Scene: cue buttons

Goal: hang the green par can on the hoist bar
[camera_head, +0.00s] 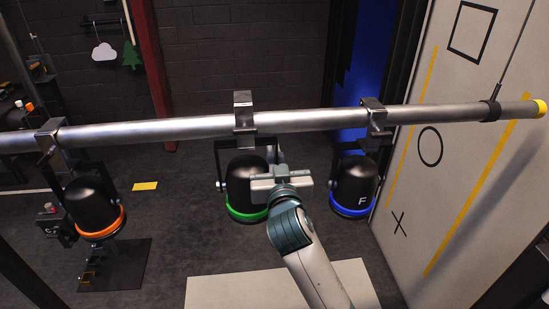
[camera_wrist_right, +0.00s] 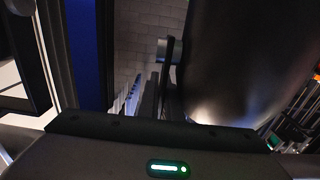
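The green par can (camera_head: 247,181), black with a green ring at its lower rim, hangs upright below the hoist bar (camera_head: 190,128). Its metal clamp (camera_head: 244,112) is over the bar, and its yoke comes down around the can. Whether the clamp is fastened cannot be told. My right gripper (camera_head: 279,182) is at the can's right side, overlapping it in the head view. Its fingertips are hidden, so its hold is unclear. In the right wrist view a large dark can body (camera_wrist_right: 245,60) fills the upper right, close to the gripper. My left gripper is out of view.
An orange-ringed can (camera_head: 93,203) hangs at the left, and a blue-ringed can (camera_head: 354,186) marked F hangs close to the right of my gripper. A marked panel (camera_head: 455,130) stands at the right. A pale platform (camera_head: 225,290) lies below.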

